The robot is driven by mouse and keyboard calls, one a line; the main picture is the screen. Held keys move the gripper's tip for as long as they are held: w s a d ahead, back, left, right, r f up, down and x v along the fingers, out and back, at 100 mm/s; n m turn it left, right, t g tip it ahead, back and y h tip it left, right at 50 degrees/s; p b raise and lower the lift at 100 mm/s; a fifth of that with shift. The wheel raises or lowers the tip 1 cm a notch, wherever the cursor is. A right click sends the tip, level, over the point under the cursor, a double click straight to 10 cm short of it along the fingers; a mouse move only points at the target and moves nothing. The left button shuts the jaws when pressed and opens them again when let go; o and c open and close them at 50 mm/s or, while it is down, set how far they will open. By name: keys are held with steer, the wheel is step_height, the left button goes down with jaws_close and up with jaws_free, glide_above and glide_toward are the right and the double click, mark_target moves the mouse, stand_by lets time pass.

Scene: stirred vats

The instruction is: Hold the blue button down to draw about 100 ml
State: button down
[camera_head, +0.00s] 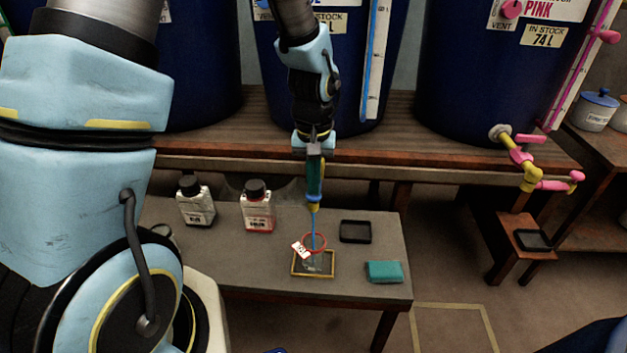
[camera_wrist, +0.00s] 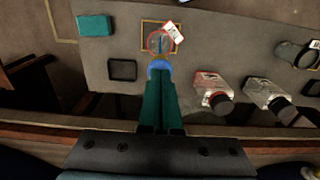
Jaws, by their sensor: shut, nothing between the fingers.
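My gripper (camera_head: 315,190) is shut and points down in front of the middle vat, over the low table. In the wrist view, the closed teal fingers (camera_wrist: 159,80) reach the blue button (camera_wrist: 160,68), which shows as a blue rounded piece at their tips. Whether they press it cannot be told by sight alone. A yellow spout (camera_head: 313,207) shows just below the fingers in the head view. A thin blue stream falls from it into a clear vessel (camera_head: 317,264) with a red ring and a white tag (camera_head: 301,249). The liquid level is too small to read.
The vessel stands within a yellow-framed square (camera_head: 329,276) on the table. Two labelled bottles (camera_head: 196,202) (camera_head: 257,206) stand left, a black tray (camera_head: 355,232) and teal sponge (camera_head: 384,271) right. The pink vat's tap (camera_head: 530,178) juts out at far right.

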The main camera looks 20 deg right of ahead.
steer(key=shift+s+a+f, duration=0.1)
steer(key=shift+a+f, duration=0.05)
steer(key=shift+f, duration=0.75)
steer(key=shift+a+f, duration=0.1)
stand_by(0.8)
steer(key=shift+r+p, duration=0.4)
steer(key=shift+r, duration=0.2)
steer(key=r+p, duration=0.3)
steer(key=r, duration=0.1)
steer(key=shift+d+r+p, duration=0.2)
steer(key=shift+p, duration=0.2)
step_height(320, 180, up, 9)
steer(key=b, duration=0.1)
steer(key=shift+b, duration=0.3)
steer(key=shift+d+r, duration=0.1)
stand_by(0.4)
